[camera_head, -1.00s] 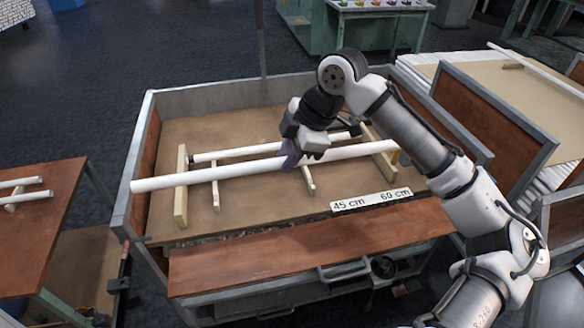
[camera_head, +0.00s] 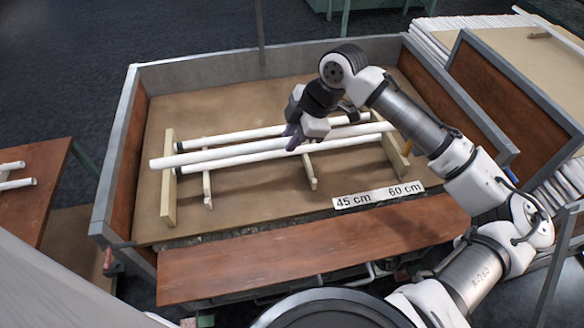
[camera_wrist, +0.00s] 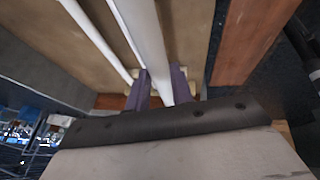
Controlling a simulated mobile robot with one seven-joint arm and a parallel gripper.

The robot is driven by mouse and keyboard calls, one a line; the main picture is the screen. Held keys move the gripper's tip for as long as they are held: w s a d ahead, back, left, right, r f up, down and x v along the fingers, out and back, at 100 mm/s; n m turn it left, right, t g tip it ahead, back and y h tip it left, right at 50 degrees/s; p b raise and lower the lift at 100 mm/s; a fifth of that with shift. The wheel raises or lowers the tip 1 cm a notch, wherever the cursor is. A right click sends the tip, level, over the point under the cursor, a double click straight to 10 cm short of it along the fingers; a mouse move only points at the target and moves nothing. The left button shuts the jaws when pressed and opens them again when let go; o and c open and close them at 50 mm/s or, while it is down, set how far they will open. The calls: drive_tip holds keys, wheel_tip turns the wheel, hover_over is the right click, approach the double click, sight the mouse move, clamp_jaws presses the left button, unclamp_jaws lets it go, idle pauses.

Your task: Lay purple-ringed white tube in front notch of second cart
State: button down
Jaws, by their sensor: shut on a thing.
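My gripper (camera_head: 295,140) is shut around a long white tube (camera_head: 225,153) near its middle. Purple fingers flank the tube in the wrist view (camera_wrist: 152,45). A purple ring cannot be told apart from the fingers. The held tube lies lengthwise over the wooden rack in the cart (camera_head: 140,237), its left end just past the left notched board (camera_head: 168,195). Its right end is by the right board (camera_head: 396,160). Whether it touches a notch cannot be told. A dark-ended tube (camera_head: 235,160) lies just in front of it, and another (camera_head: 230,135) behind.
A label strip (camera_head: 378,197) reads 45 cm and 60 cm. A brown wooden shelf (camera_head: 300,252) runs along the cart's front. A table with short tubes (camera_head: 15,183) stands left. Another cart with a brown panel (camera_head: 510,100) and stacked white tubes stands right.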

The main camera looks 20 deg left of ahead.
wheel_tip(320, 180, down, 12)
drive_tip(key=shift+f+p, duration=0.1)
drive_tip(key=shift+p, duration=0.65)
drive_tip(key=shift+f, duration=0.15)
drive_tip(key=shift+f+b, duration=0.45)
drive_tip(key=shift+f, duration=0.05)
drive_tip(key=c, duration=1.2)
unclamp_jaws()
drive_tip(key=shift+r, duration=0.15)
drive_tip(key=shift+w+r+p, duration=0.1)
drive_tip(key=shift+r+p, duration=0.3)
drive_tip(key=shift+p, duration=0.05)
drive_tip(key=b+v, duration=0.1)
drive_tip(key=v, duration=1.1)
drive_tip(key=shift+b, duration=0.4)
